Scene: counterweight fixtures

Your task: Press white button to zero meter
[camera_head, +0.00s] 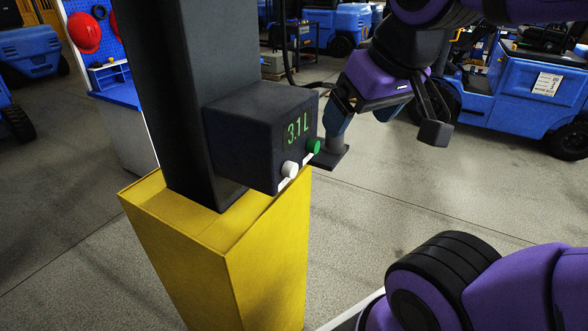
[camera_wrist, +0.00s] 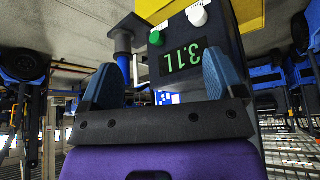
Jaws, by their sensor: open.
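The white button (camera_head: 289,169) sticks out at the lower front of a dark meter box (camera_head: 245,140). A green button (camera_head: 313,146) sits to the right of the white one. In the wrist view, which looks upside down, the white button (camera_wrist: 197,16) and green button (camera_wrist: 156,38) lie beyond the fingers, with the display (camera_wrist: 181,62) nearer. My gripper (camera_head: 386,126) is open, to the right of the box in the head view. Its fingers (camera_wrist: 160,82) hold nothing and appear apart from both buttons.
The box is fixed to a dark column (camera_head: 205,80) on a yellow pedestal (camera_head: 270,260). Blue vehicles (camera_head: 510,95) stand behind. The grey floor (camera_head: 370,210) right of the pedestal is clear.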

